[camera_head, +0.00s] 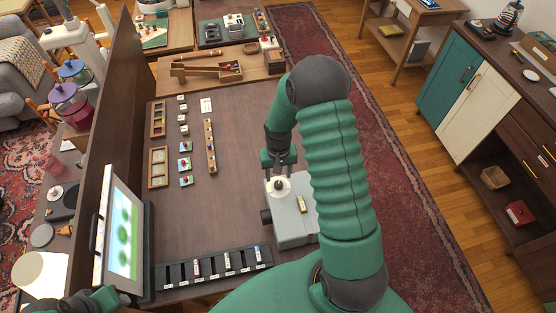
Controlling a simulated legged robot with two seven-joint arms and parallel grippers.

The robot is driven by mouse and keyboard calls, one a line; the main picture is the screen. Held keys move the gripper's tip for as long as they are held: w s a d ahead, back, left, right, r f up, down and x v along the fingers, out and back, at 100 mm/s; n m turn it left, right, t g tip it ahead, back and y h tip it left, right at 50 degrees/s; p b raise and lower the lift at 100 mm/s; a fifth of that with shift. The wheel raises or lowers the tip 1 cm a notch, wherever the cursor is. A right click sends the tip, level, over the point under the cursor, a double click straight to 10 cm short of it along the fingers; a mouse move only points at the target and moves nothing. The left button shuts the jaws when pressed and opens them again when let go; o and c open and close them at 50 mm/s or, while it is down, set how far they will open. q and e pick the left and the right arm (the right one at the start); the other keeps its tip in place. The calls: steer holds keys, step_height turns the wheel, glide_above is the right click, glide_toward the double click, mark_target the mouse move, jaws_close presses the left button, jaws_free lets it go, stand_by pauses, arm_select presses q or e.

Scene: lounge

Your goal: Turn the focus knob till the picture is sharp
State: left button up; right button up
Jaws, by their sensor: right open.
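A pale grey boxy device (298,229) stands on the dark table, with a white round part (280,187) on top. A dark knob (266,216) sticks out of its left side. A screen (122,236) at the left shows a blurred green picture with darker green blobs. My right gripper (279,168) is open, just behind and above the white round part; the arm hides part of the device. I cannot tell whether the gripper touches it. Part of my left arm (95,300) shows at the bottom left, below the screen; its fingers cannot be made out.
Small trays (158,167), cards and a wooden strip (210,146) lie on the table's left half. A tall brown panel (122,110) edges the left side. The table's middle is clear.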

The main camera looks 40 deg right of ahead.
mark_target(278, 182)
step_height(278, 182, up, 12)
steer(key=b, duration=0.1)
steer(key=shift+f, duration=0.15)
